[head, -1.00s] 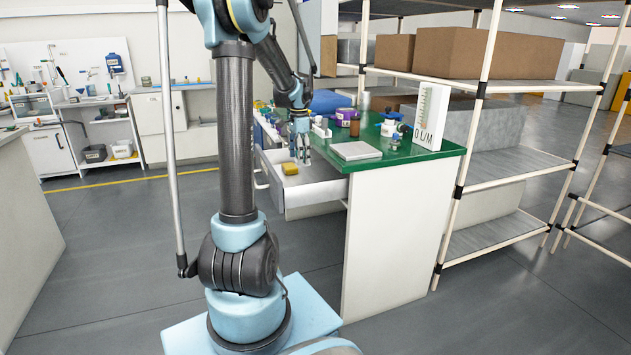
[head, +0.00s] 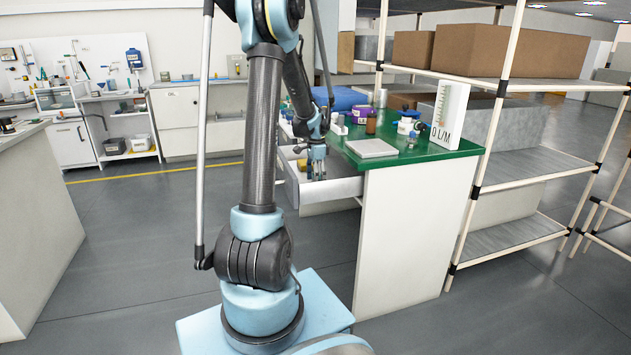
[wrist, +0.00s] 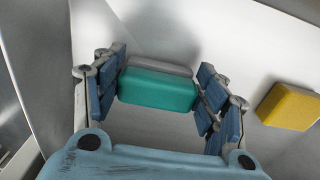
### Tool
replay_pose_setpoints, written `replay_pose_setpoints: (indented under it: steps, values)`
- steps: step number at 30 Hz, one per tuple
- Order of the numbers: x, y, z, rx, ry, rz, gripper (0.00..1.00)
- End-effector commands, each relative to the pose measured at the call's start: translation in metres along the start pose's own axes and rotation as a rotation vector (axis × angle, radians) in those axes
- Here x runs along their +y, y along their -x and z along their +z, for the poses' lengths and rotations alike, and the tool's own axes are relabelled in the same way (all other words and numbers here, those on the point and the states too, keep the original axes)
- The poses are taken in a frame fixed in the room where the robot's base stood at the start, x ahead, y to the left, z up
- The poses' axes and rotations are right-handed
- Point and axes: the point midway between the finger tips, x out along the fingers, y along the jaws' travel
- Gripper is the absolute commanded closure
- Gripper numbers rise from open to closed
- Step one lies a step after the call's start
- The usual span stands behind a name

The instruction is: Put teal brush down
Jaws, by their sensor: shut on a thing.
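The teal brush (wrist: 157,90) is between the blue finger pads of my gripper (wrist: 162,70) in the wrist view. It has a teal block body with a grey strip along its far side. My gripper is shut on it. In the head view my gripper (head: 317,170) is down at the open drawer (head: 338,189) of the green-topped bench. The brush cannot be made out there. The drawer's pale floor lies below the brush in the wrist view; whether they touch is unclear.
A yellow block (wrist: 291,106) lies in the drawer, right of my gripper in the wrist view. The green bench top (head: 425,157) holds a grey flat plate (head: 371,148), a brown bottle (head: 371,122) and other items. A shelf rack (head: 540,170) stands at the right.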

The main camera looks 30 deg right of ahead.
Motion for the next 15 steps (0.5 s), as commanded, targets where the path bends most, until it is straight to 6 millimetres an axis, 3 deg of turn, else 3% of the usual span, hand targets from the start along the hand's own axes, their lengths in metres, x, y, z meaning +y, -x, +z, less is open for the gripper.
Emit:
replay_pose_setpoints:
  steps: [11,12,14,15]
  values:
    - [0.0000,-0.0051,0.0001,0.000,0.000,0.000,0.69]
    - [0.0001,-0.0050,0.0000,0.000,0.000,0.000,0.27]
    - [0.0001,-0.0049,0.0000,0.000,0.000,0.000,0.14]
    - [0.0001,-0.0048,0.0000,0.000,0.000,0.000,0.14]
